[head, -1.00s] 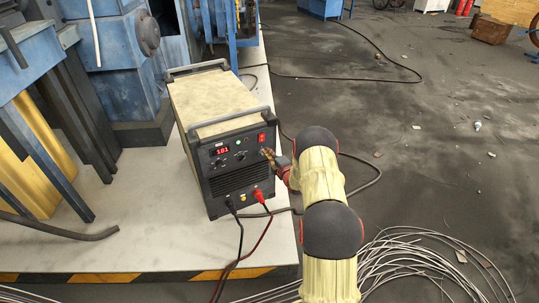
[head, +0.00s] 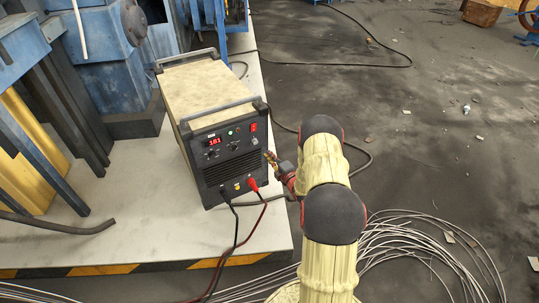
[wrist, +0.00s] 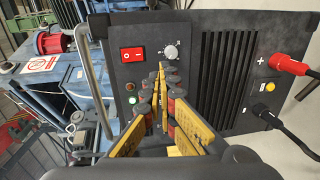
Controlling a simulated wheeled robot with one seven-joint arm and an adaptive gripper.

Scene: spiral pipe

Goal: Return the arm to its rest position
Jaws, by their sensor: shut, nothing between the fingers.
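My arm (head: 326,180) reaches out from the bottom of the head view, bent at dark rounded joints. My gripper (head: 269,156) is at the front right of the welding machine (head: 247,109), just below its red switch (head: 253,127) in the picture. In the wrist view, my gripper (wrist: 160,72) has its yellow fingers together with nothing between them. The fingertips overlap the machine's dark front panel, near the grey knob (wrist: 170,52) and beside the red switch (wrist: 132,55). Whether they touch the panel cannot be told. The red display (head: 214,141) is lit.
Black and red cables run from the machine front past the striped platform edge (head: 105,270). Coiled wires (head: 420,235) lie on the floor at lower right. Blue machinery (head: 110,50) stands at left. The floor (head: 430,130) at right is mostly clear, with small debris.

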